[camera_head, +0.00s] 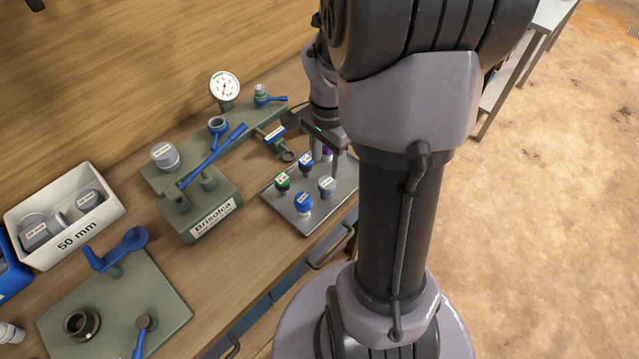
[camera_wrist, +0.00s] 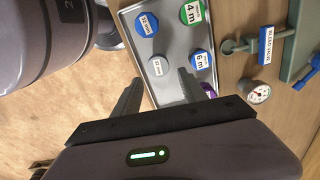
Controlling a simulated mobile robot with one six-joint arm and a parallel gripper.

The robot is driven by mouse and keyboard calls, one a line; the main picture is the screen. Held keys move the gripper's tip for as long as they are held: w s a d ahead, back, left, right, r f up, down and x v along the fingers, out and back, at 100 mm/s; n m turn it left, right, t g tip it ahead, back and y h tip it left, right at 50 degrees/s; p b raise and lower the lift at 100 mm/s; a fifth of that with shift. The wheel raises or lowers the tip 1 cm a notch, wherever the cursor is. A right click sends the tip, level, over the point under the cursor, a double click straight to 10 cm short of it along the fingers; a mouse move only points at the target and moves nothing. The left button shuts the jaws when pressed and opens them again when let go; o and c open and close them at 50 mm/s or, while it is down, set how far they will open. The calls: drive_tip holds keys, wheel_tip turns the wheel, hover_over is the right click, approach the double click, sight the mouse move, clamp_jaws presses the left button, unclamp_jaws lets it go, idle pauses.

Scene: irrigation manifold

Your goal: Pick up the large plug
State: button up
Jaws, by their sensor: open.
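Several labelled caps or plugs stand on a grey metal tray (camera_head: 268,196). They include a grey one (camera_head: 326,187), a green one (camera_head: 283,181), two blue ones (camera_head: 303,202) and a purple one partly hidden by my gripper. No label reads "large", so I cannot tell which is the large plug. My gripper (camera_head: 326,156) is open and empty above the tray's back right part. It also shows in the wrist view (camera_wrist: 160,77).
A white bin (camera_head: 70,240) marked 50 mm holds grey fittings at the left. A green plate (camera_head: 150,295) lies front left. Bare bench separates them.

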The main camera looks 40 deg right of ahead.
sight(327, 182)
drive_tip(key=f+b, duration=0.2)
drive_tip(key=f, duration=0.3)
drive_tip(key=f+b, duration=0.2)
drive_tip(key=f, duration=0.3)
drive_tip(key=shift+s, duration=0.2)
drive_tip(key=shift+r, duration=0.2)
clamp_jaws()
